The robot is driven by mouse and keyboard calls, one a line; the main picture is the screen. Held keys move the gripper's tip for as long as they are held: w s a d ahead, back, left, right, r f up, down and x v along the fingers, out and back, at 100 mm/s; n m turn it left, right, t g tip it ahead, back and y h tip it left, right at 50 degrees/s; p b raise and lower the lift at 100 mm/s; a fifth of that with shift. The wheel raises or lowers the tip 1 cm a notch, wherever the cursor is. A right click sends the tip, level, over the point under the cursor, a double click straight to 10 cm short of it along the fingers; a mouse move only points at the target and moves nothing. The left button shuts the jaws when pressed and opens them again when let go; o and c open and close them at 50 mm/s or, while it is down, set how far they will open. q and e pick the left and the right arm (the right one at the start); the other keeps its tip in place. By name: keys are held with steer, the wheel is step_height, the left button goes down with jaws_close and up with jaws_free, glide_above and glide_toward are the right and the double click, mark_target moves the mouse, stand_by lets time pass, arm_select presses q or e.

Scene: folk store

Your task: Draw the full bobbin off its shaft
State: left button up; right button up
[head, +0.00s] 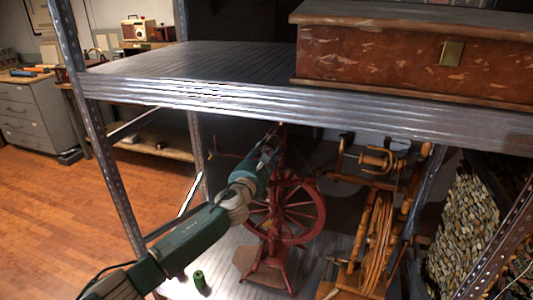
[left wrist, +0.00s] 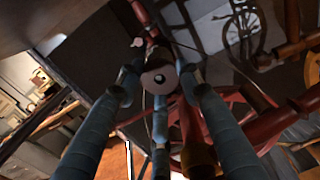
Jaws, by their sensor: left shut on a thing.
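A red spinning wheel (head: 302,212) stands on the lower shelf in the head view. My left gripper (head: 272,142) reaches to its upper part, just below the upper shelf. In the left wrist view my left gripper's blue fingers (left wrist: 160,90) are closed around the bobbin (left wrist: 159,77), whose round pale end with a dark hole faces the camera. Red parts of the wheel (left wrist: 180,110) lie close behind and below it. In the head view the bobbin is hidden by the gripper. Whether it still sits on its shaft I cannot tell. My right gripper is out of view.
The metal upper shelf (head: 190,62) runs just above my left gripper and bears a reddish-brown chest (head: 400,62). A wooden spinning device (head: 375,225) stands right of the wheel. A small green cylinder (head: 201,282) stands on the lower shelf. A shelf post (head: 108,150) is left of my arm.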

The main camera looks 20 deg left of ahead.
arm_select(q)
steer(key=shift+s+a+p, duration=0.15)
steer(key=shift+s+p, duration=1.6)
steer(key=shift+s, duration=1.6)
steer(key=shift+s+a+p, duration=0.1)
steer(key=shift+s+p, duration=0.95)
steer(key=shift+s, duration=1.85)
